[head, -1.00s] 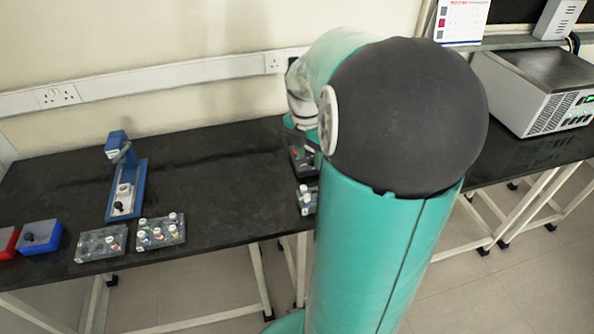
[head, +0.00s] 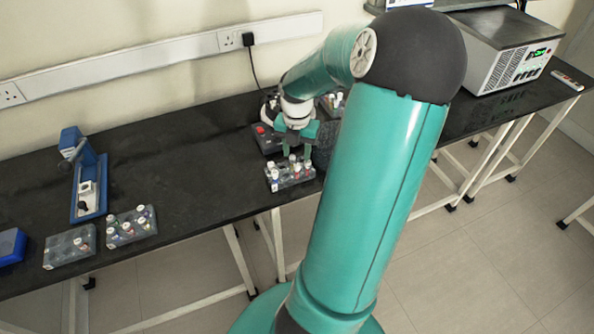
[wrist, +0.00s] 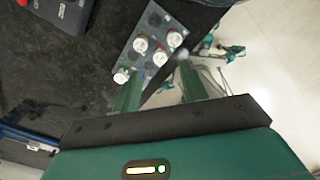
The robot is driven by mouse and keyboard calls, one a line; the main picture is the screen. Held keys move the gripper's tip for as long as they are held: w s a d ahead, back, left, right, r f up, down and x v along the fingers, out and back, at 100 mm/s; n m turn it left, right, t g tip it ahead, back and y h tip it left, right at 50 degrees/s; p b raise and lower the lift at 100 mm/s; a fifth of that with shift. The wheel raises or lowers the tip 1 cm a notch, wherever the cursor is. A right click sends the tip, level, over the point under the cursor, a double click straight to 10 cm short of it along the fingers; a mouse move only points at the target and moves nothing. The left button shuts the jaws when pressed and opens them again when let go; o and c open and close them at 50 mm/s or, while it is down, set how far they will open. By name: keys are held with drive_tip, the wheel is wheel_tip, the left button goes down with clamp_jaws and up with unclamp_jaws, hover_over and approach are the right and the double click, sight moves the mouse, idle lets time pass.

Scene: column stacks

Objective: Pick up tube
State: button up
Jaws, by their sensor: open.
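Several capped tubes (head: 293,160) stand upright in a grey rack (head: 290,182) near the table's front edge in the head view. In the wrist view the rack (wrist: 135,50) shows white-capped tubes (wrist: 159,58) and some empty holes. My gripper (head: 297,150) is just above this rack. In the wrist view its two green fingers (wrist: 160,82) are apart with nothing held between them. One white cap lies just beyond the gap between the fingertips, and another (wrist: 122,75) is beside the left finger. I cannot tell whether a finger touches a tube.
A dark device with a red button (head: 262,133) sits behind the rack. Two more racks (head: 130,232) (head: 69,252) and a blue stand (head: 90,190) are at the left. A grey instrument (head: 500,50) is at the back right. The black table's middle (head: 190,150) is clear.

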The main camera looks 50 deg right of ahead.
sight(297, 165)
wheel_tip(297, 165, down, 5)
clamp_jaws()
idle(0.3)
